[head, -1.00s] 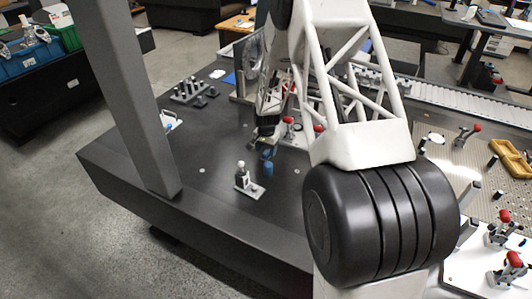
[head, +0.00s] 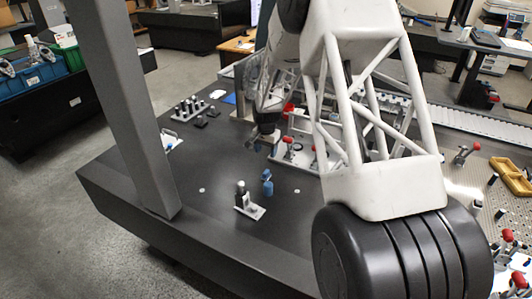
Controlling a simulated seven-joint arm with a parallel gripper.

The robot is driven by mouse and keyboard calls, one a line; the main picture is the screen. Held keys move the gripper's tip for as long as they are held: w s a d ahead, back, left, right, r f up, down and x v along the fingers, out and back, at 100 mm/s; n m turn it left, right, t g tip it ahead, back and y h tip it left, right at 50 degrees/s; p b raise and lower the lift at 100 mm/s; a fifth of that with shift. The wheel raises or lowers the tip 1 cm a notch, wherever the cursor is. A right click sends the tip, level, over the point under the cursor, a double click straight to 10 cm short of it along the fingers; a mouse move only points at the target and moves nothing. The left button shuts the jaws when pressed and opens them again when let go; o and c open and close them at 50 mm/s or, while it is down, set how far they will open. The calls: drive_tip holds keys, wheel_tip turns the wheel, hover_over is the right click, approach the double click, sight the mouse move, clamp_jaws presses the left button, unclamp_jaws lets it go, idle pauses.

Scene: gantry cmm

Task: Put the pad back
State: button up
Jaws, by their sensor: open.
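I cannot make out for certain which thing is the pad. A small blue piece (head: 268,184) with a narrower top stands on the dark table (head: 225,230). Beside it on the left is a small light metal bracket (head: 252,210) with a dark upright post (head: 240,190) on it. My gripper (head: 262,146) is in the air above and slightly behind the blue piece, apart from it. Its jaws are open and I see nothing between them. My arm hides part of the table to the right.
A grey column (head: 135,120) rises at the left of the table. Several dark cylinders (head: 190,107) and flat dark pieces (head: 200,123) sit at the back left. Red-knobbed clamps (head: 288,140) stand right of my gripper. A yellow tray (head: 514,178) is at the far right.

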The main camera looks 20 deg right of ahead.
idle(0.5)
drive_tip(key=s+a+r+n+t, duration=0.1)
drive_tip(key=s+a+r+n, duration=0.15)
drive_tip(key=s+r, duration=0.8)
drive_tip(key=s+a+r+n, duration=0.1)
drive_tip(key=s+a+r, duration=0.2)
drive_tip(key=s+r, duration=0.7)
drive_tip(key=s+a+r+n, duration=0.1)
drive_tip(key=s+r, duration=0.1)
drive_tip(key=s, duration=0.7)
drive_tip(key=s+a+r+n+t, duration=0.1)
drive_tip(key=s+r+n, duration=0.1)
drive_tip(key=s, duration=0.8)
drive_tip(key=s+a+r+n, duration=0.2)
drive_tip(key=s+r, duration=0.1)
drive_tip(key=s, duration=0.6)
drive_tip(key=shift+s+t, duration=0.3)
drive_tip(key=shift+s, duration=0.05)
